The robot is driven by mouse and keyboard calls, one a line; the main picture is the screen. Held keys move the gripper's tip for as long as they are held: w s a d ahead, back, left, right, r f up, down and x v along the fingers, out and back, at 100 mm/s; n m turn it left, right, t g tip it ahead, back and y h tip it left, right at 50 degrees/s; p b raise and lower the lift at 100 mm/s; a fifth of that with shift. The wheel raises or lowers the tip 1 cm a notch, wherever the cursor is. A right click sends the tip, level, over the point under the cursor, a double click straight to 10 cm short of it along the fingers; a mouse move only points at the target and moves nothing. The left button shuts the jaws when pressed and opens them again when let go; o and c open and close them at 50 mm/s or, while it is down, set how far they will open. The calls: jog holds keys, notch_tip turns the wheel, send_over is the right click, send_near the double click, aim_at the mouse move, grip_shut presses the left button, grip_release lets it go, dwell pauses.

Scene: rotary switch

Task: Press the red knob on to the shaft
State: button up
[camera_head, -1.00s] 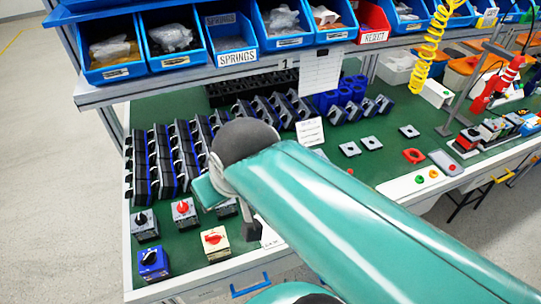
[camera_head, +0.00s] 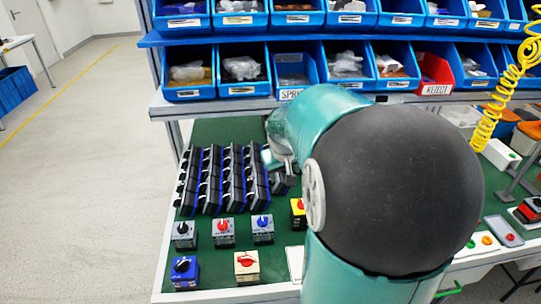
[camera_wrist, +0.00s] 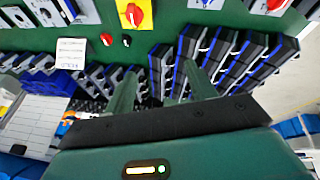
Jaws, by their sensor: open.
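A small loose red knob (camera_wrist: 107,39) lies on the green mat in the wrist view, beside a small black piece (camera_wrist: 126,40). Near it stands a yellow switch box (camera_wrist: 146,14) with a red knob on top. My gripper (camera_wrist: 160,78) is open and empty, its two green fingers apart above the bench, with the loose red knob beyond the left finger. In the head view my arm hides most of the gripper and the loose knob. The yellow box (camera_head: 298,222) shows partly beside my arm there. I cannot make out a bare shaft.
Switch boxes stand near the bench's front: blue (camera_head: 184,276), cream (camera_head: 246,272) and several grey ones (camera_head: 222,238). Rows of black parts (camera_head: 230,180) stand behind them. A shelf of blue bins (camera_head: 240,70) overhangs the back. A white card (camera_wrist: 71,53) lies on the mat.

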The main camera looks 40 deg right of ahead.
jog(key=s+d+f+m, duration=0.1)
jog(key=d+f, duration=0.2)
jog(key=d, duration=0.4)
jog(key=s+d+f+m+t, duration=0.1)
jog(key=d+f, duration=0.2)
jog(key=d, duration=0.3)
jog(key=s+d+f+m, duration=0.1)
jog(key=s+d+f, duration=0.15)
jog(key=d, duration=0.45)
jog(key=shift+y, duration=0.4)
jog(key=x, duration=0.8)
jog(key=shift+w+a+f, duration=0.15)
jog(key=shift+w+f, duration=0.05)
jog(key=shift+w, duration=0.15)
jog(key=x, duration=0.5)
jog(key=shift+d+f, duration=0.3)
jog(key=c, duration=1.1)
